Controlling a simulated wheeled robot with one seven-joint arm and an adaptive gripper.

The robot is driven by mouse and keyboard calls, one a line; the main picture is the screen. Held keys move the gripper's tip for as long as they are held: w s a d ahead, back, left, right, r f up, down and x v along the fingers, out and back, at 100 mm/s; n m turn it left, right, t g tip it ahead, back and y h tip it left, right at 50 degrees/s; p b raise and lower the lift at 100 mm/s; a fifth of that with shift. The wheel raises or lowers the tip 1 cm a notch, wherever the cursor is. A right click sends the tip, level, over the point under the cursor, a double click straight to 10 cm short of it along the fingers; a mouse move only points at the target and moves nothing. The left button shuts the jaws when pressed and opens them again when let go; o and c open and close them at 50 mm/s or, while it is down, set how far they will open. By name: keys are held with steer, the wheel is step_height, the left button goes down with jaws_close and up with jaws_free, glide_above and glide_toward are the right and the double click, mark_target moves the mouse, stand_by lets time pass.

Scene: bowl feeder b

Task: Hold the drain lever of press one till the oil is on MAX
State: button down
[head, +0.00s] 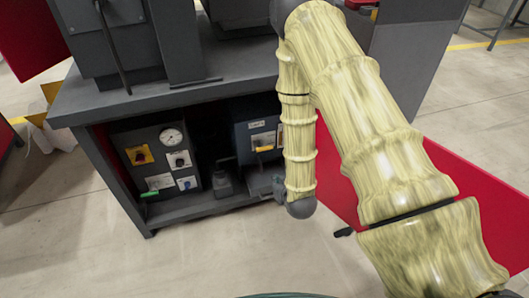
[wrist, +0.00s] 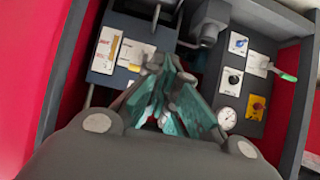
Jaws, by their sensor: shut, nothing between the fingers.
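In the head view, a blue-grey box (head: 243,150) stands inside the cabinet under the bench. It has a white label and a yellow strip on its front, and my arm partly hides it. The same box (wrist: 103,68) shows at the upper left in the wrist view, with a red-and-white label and a second white plate. My gripper (wrist: 157,64) has teal fingers, shut and empty, with the tips in front of this box. Whether they touch anything I cannot tell. I cannot clearly make out the drain lever or an oil level mark.
A control panel (head: 158,160) with a round gauge (head: 171,137), a yellow switch (head: 140,155) and a green handle (head: 150,194) stands at the cabinet's left. The cabinet's walls and bench top (head: 180,92) surround the opening. Open floor (head: 220,255) lies in front.

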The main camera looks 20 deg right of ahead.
steer(key=w+d+r+t+b, duration=0.1)
steer(key=w+r+t+b, duration=0.1)
steer(key=w+b, duration=0.3)
steer(key=w+d+r+t+b, duration=0.1)
steer(key=w+r+t+b, duration=0.1)
steer(key=w+t+b, duration=0.2)
steer(key=shift+w+d+b, duration=0.35)
steer(key=shift+w+b, duration=0.35)
steer(key=shift+w, duration=1.1)
steer(key=shift+f, duration=0.1)
steer(key=b, duration=0.3)
glide_above(264, 148)
steer(key=shift+w+f, duration=0.25)
steer(key=shift+f, duration=0.25)
steer(key=f+b, duration=0.1)
steer(key=f, duration=0.1)
steer(key=shift+s+d+f+b, duration=0.1)
steer(key=shift+s+f+b, duration=0.15)
steer(key=shift+f+b, duration=0.1)
steer(key=shift+s+f, duration=0.3)
steer(key=shift+f, duration=0.1)
steer(key=shift+f, duration=0.1)
